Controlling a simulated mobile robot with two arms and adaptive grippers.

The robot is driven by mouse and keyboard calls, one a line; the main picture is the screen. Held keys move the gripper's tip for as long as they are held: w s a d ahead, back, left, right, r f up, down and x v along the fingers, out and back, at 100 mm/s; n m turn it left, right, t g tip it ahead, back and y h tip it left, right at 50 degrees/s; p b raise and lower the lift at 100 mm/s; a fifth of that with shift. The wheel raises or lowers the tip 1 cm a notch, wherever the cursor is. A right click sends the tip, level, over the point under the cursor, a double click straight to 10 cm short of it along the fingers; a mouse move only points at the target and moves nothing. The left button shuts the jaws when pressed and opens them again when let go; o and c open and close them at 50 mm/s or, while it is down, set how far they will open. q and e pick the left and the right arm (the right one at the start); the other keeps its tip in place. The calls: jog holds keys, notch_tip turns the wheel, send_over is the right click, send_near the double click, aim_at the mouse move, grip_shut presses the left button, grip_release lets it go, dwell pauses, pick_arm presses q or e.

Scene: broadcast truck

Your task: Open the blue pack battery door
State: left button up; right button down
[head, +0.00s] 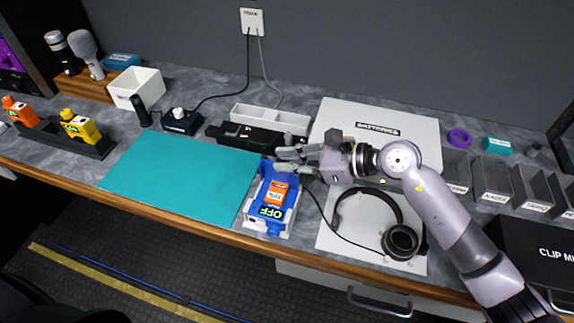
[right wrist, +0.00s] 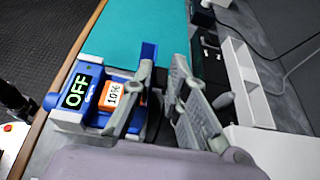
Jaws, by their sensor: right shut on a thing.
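The blue pack (head: 250,209) sits in a light grey cradle near the bench's front edge. Its screen reads OFF (head: 270,212), and an orange label or battery face marked 10% (head: 277,193) shows behind the screen. In the right wrist view the pack (right wrist: 92,47) has a raised blue door panel (right wrist: 149,54) beside the orange part (right wrist: 112,95). My right gripper (head: 281,161) is at the pack's back edge, with its fingers around the blue door's edge; it also shows in the right wrist view (right wrist: 160,92). The fingers hide the exact contact. My left gripper is out of view.
A teal mat (head: 185,180) lies left of the pack. Headphones (head: 400,240) on a white board are to the right, with their cable close by. A black device (head: 245,136) and white tray (head: 270,118) stand behind. The mat is clear.

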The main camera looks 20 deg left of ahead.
jog(key=shift+w, duration=0.15)
dwell(0.4)
jog(key=c, duration=1.6)
grip_release()
jog(key=shift+d, duration=0.1)
jog(key=w+v, duration=0.1)
jog(key=v, duration=1)
jog(key=shift+s+d+r, duration=0.2)
jog(key=shift+s+d, duration=0.15)
jog(key=shift+s, duration=0.05)
